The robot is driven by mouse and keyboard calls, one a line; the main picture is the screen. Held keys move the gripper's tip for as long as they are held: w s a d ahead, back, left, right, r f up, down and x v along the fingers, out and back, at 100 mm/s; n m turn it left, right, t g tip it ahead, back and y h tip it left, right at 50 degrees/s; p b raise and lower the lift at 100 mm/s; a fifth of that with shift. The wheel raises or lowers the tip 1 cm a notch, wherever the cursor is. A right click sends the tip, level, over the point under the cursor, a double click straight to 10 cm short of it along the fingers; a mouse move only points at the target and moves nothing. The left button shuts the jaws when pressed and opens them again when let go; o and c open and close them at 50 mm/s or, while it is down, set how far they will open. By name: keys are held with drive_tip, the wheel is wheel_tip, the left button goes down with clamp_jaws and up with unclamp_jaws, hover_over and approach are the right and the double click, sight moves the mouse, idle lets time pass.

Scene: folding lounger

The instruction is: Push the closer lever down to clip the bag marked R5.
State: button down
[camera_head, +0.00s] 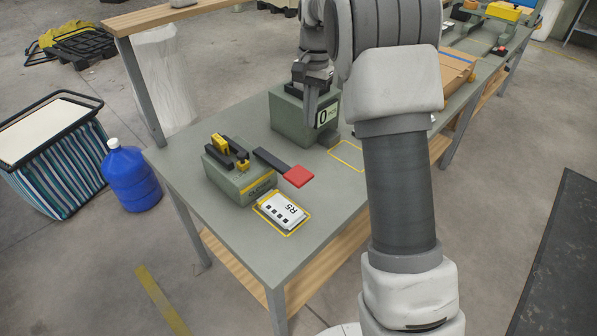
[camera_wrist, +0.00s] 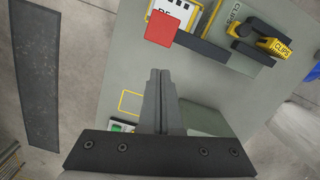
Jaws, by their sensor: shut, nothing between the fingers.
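The bag marked R5 (camera_head: 282,211) lies flat on the bench inside a yellow outline, in front of the closer. The closer (camera_head: 238,173) is a grey-green block with black and yellow parts on top. Its lever (camera_head: 271,161) is a black bar sticking out to the right with a red square pad (camera_head: 298,176) at its end. The pad also shows in the wrist view (camera_wrist: 161,29). My gripper (camera_wrist: 160,72) is shut and empty, above the bench and apart from the pad. In the head view my gripper (camera_head: 310,118) hangs in front of a box marked 0.
The green box marked 0 (camera_head: 328,116) stands on the bench (camera_head: 190,160) behind the closer. An empty yellow outline (camera_head: 346,155) is right of the lever. A wooden box (camera_head: 457,69) stands farther right. A blue jug (camera_head: 130,176) and striped hamper (camera_head: 55,160) are on the floor.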

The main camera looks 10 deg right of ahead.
drive_tip(key=shift+w+d+r, duration=0.15)
drive_tip(key=shift+r, duration=1.45)
drive_tip(key=s+a+r+n+t, duration=0.1)
drive_tip(key=s+r+n+t, duration=0.1)
drive_tip(key=s+r, duration=0.4)
drive_tip(key=s+a+r+n+t, duration=0.15)
drive_tip(key=s+r, duration=0.25)
drive_tip(key=s, duration=0.5)
drive_tip(key=s+f+n+t, duration=0.1)
drive_tip(key=s+f+n, duration=0.1)
drive_tip(key=s, duration=0.6)
drive_tip(key=s+f+n+t, duration=0.2)
drive_tip(key=s, duration=0.6)
drive_tip(key=shift+s+h+p, duration=0.25)
drive_tip(key=shift+h+p, duration=0.15)
drive_tip(key=shift+a+n, duration=0.1)
drive_tip(key=shift+n, duration=0.15)
